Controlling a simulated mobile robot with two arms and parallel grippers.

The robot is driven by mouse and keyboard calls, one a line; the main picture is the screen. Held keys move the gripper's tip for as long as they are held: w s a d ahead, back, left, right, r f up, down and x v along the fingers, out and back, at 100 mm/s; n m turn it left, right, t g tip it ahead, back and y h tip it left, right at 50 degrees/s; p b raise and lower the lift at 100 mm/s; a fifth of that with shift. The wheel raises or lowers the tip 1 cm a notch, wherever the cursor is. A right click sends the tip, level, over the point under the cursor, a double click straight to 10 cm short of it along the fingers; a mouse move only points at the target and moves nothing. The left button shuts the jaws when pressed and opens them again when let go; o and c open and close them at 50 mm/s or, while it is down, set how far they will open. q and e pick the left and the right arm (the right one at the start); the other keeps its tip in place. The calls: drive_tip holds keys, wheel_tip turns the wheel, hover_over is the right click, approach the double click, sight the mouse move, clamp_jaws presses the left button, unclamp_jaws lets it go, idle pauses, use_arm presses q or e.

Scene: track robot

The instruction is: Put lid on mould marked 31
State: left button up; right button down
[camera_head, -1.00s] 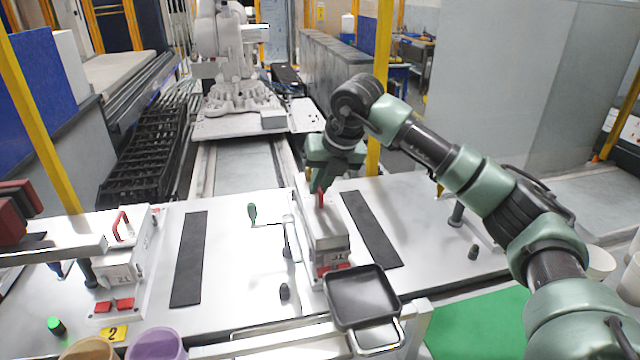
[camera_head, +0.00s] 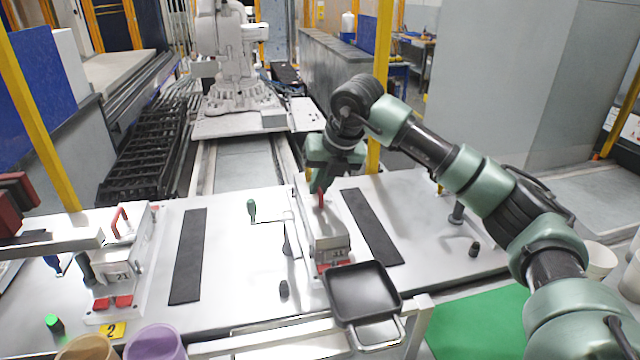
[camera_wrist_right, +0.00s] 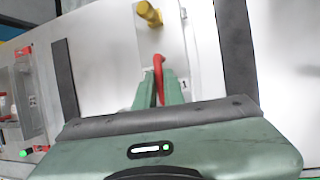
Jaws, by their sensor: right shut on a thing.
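The mould marked 31 (camera_head: 334,255) stands on the white table in the middle of the head view, with red clamps at its front foot. A pale lid (camera_head: 325,228) with a red handle (camera_head: 321,198) is at the top of this mould. The head view does not show clearly whether it is fully seated. My right gripper (camera_head: 321,184) points down from above and is shut on the red handle. In the right wrist view the fingers (camera_wrist_right: 160,88) close around the red handle (camera_wrist_right: 158,68). My left gripper is not in view.
A black tray (camera_head: 362,290) sits before mould 31. Purple (camera_head: 156,345) and tan cups stand at the front edge.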

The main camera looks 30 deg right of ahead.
drive_tip(key=shift+f, duration=0.1)
idle(0.3)
drive_tip(key=c, duration=1.4)
unclamp_jaws()
drive_tip(key=shift+c, duration=0.2)
drive_tip(key=shift+s+f, duration=0.1)
drive_tip(key=b+v, duration=0.2)
drive_tip(key=v, duration=0.6)
